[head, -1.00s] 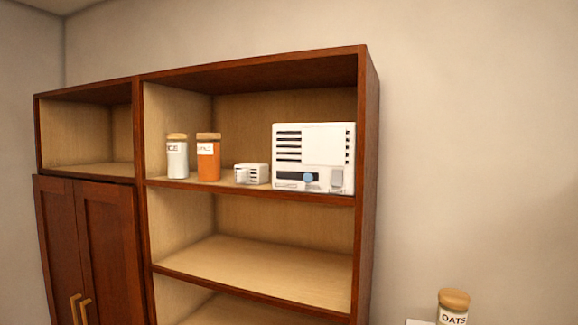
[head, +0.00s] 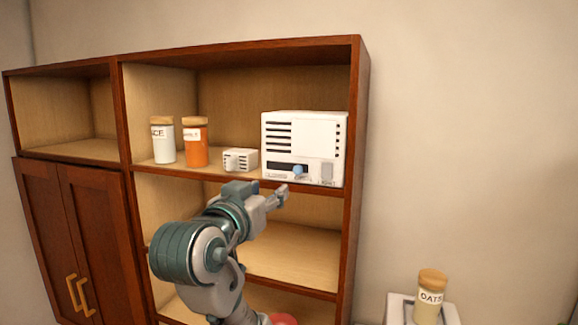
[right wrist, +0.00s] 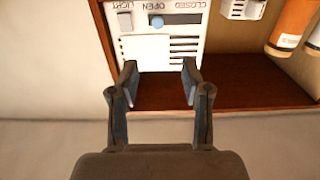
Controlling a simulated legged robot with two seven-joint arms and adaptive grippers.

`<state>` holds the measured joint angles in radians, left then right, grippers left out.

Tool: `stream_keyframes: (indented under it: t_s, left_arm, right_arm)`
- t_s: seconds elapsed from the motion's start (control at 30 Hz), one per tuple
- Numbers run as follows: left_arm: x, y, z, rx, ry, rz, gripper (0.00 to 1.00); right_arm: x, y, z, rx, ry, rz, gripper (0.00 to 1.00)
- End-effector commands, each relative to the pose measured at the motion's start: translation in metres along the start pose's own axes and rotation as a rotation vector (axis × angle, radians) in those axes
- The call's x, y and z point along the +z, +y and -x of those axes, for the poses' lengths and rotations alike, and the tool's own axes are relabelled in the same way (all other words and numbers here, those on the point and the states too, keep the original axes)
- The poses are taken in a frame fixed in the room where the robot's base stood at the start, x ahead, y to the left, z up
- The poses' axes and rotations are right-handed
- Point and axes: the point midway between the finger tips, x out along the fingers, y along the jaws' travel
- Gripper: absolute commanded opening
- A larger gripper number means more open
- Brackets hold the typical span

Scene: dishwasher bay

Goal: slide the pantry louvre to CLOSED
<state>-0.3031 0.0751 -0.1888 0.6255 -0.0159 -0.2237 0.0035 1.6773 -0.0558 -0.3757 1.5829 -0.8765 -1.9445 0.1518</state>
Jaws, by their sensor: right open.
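The louvre box (head: 305,130) is a white unit with vent slots on the upper shelf. Its blue slider knob (head: 298,171) sits at the right part of a dark slot. In the right wrist view, which shows the box upside down, the knob (right wrist: 157,20) is at the slot's end by the word OPEN, away from CLOSED. My right gripper (head: 282,194) is just below and in front of the box; in the wrist view its fingers (right wrist: 160,72) are apart and empty, short of the knob. My left gripper is not in view.
A small white vented block (head: 240,160), an orange jar (head: 195,145) and a white jar (head: 163,145) stand left of the box. The shelf edge (head: 225,178) runs under them. An OATS jar (head: 430,297) stands at lower right. Bare wall is right of the cabinet.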

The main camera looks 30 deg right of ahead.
Motion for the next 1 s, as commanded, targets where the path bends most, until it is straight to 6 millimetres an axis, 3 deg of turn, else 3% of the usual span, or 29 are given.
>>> stream_keyframes:
  t_s: [0.6, 0.8, 1.0]
  left_arm:
    - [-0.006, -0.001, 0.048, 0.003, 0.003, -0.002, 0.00]
    - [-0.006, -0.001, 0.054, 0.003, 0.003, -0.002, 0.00]
    - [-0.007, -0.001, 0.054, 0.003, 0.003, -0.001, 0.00]
  right_arm:
    - [-0.004, -0.003, -0.130, 0.000, 0.003, 0.005, 0.48]
    - [-0.003, -0.002, -0.152, -0.001, 0.003, 0.004, 0.48]
    - [-0.001, -0.002, -0.157, -0.002, 0.003, 0.002, 0.48]
